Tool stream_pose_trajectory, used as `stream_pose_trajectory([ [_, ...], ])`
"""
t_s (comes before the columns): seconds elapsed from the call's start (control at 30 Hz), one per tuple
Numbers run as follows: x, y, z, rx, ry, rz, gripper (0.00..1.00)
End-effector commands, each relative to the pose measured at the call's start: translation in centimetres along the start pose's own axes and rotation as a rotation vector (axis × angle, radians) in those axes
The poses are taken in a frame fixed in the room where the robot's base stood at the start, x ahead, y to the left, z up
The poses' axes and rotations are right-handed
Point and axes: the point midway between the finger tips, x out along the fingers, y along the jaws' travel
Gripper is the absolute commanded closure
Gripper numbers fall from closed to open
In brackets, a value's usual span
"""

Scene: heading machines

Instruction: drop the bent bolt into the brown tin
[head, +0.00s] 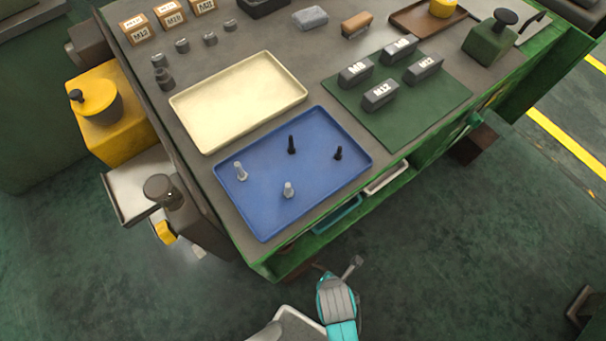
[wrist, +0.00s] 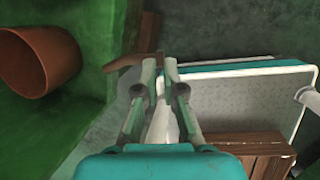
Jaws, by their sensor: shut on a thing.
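My gripper (head: 353,264) is low in front of the green bench in the head view, below its top. In the wrist view my gripper (wrist: 160,72) is shut, with a brown, bent piece at its fingertips that reaches left; it looks like the bent bolt (wrist: 127,64). Its held end is partly hidden by the fingers. The brown tin (wrist: 38,62) is a round, open-looking container at the left of the wrist view, apart from the gripper and the bolt. I cannot make out the tin in the head view.
The bench top holds a blue tray (head: 255,215) with several upright bolts, a cream tray (head: 238,100) and a green mat (head: 425,118) with labelled blocks. In the wrist view, a teal-edged tray (wrist: 245,95) and brown slats (wrist: 258,145) lie right of my gripper.

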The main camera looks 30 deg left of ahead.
Motion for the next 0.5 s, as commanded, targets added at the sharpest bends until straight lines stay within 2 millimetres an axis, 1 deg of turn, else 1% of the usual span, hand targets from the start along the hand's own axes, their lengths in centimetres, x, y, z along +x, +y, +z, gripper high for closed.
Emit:
stream_pose_trajectory([
  [0.03,-0.9,0.1,-0.7,-0.088,0.009,0.026,1.0],
  [0.1,-2.0,0.4,-1.5,-0.206,0.021,0.061,1.0],
  [0.2,-3.3,0.7,-2.4,-0.344,0.036,0.103,1.0],
  [0.33,-4.4,0.9,-3.1,-0.465,0.047,0.139,1.0],
  [0.5,-5.0,1.1,-3.7,-0.53,0.055,0.156,1.0],
])
